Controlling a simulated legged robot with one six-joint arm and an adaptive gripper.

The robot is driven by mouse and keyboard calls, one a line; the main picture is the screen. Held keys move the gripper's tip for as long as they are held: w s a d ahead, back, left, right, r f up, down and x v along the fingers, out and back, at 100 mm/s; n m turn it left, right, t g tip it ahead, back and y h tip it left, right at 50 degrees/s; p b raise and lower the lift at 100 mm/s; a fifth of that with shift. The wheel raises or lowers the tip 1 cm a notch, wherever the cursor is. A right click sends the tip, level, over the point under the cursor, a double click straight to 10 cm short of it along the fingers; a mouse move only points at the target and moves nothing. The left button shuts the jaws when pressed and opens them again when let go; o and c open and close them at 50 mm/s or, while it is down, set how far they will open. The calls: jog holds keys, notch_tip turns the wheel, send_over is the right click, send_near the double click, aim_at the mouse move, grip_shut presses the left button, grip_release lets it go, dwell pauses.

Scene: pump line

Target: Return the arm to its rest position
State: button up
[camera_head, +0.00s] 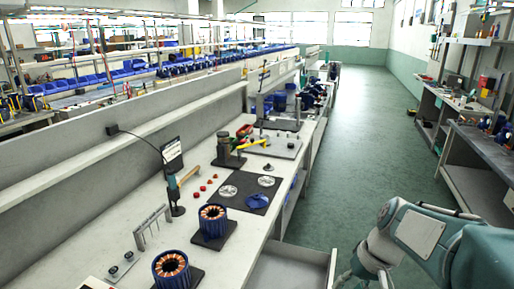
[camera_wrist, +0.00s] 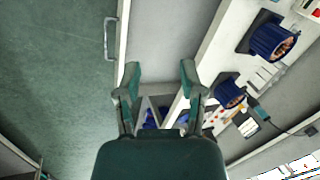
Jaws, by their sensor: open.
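My gripper shows in the wrist view (camera_wrist: 160,85), with its two green fingers spread apart and nothing between them. Below and beyond it in that view is an open grey drawer (camera_wrist: 170,35) with a handle on its front. In the head view my arm reaches in from the lower right, over the floor beside the bench, and the gripper end (camera_head: 362,276) is partly cut off at the bottom edge. The open drawer (camera_head: 285,270) stands just left of it. I cannot tell the exact gap between gripper and drawer.
The long workbench (camera_head: 80,225) carries blue motor stators (camera_head: 172,268), a black mat (camera_head: 245,192) with metal discs, small red parts and a hammer. A green-floored aisle (camera_head: 345,150) lies clear ahead. More benches (camera_head: 485,150) line the right side.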

jog(key=s+a+r+t+h, duration=0.1)
jog(key=s+r+t+h, duration=0.1)
jog(key=s, duration=0.3)
jog(key=s+a+r+t+h, duration=0.1)
jog(key=s+a+r+t, duration=0.1)
jog(key=s, duration=0.4)
jog(key=shift+s+a+r+t+h, duration=0.3)
jog(key=shift+r+t+h, duration=0.15)
jog(key=shift+r, duration=0.45)
